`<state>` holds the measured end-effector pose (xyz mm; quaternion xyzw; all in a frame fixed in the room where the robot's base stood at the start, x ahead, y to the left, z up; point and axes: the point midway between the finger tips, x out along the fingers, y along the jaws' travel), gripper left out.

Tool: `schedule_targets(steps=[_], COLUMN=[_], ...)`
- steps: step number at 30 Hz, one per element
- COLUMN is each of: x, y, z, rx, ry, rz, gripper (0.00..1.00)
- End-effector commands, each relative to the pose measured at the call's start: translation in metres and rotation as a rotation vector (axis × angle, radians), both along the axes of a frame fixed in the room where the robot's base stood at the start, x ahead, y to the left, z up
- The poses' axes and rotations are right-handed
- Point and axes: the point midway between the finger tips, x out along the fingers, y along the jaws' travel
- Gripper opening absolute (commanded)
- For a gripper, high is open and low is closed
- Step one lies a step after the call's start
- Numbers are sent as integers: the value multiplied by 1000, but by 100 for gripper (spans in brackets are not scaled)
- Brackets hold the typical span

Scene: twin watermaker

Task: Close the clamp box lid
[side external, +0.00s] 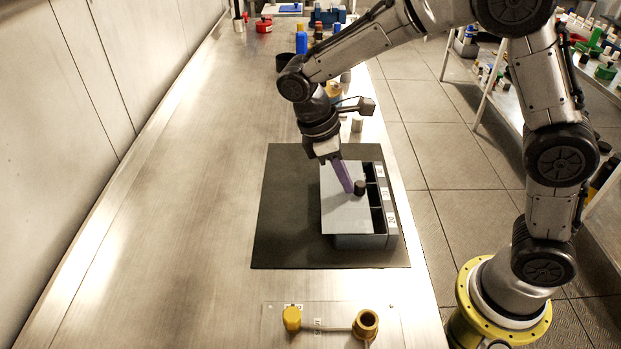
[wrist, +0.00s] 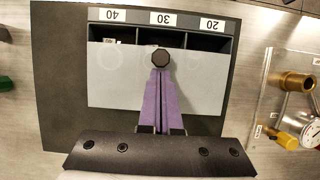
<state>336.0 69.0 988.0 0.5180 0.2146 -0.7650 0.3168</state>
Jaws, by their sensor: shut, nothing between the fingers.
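The clamp box (side external: 362,241) is grey and sits on a dark mat (side external: 290,225). Its light grey lid (side external: 345,213) covers most of the top, and a strip of the compartments shows open along the labelled side. In the wrist view the lid (wrist: 115,85) leaves dark gaps below the labels 40, 30 and 20. A black round knob (side external: 360,187) stands on the lid near its edge by the gap. My gripper (side external: 348,188) has purple fingers, shut and empty, with tips right beside the knob. In the wrist view the fingertips (wrist: 160,72) meet at the knob (wrist: 160,57); contact cannot be told.
A clear plate with a yellow knob (side external: 291,318) and a brass fitting (side external: 365,323) lies at the front. A gauge (wrist: 305,128) shows there in the wrist view. Bottles, including a blue one (side external: 301,42), stand at the back. The bench left of the mat is clear.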

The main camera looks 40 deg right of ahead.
Motion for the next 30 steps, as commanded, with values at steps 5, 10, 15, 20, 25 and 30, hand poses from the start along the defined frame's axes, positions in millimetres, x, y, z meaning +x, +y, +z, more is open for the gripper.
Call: schedule_targets(steps=[5, 10, 15, 20, 25, 30], x=[-18, -21, -22, -21, -8, 14], y=[-17, -21, -21, -20, -7, 14], z=[0, -1, -1, -2, -2, 11], rx=[-1, -2, -5, -5, -3, 3], ry=[0, 2, 7, 9, 4, -8], rz=[-1, 0, 1, 0, 3, 1], gripper=[0, 0, 0, 0, 0, 0])
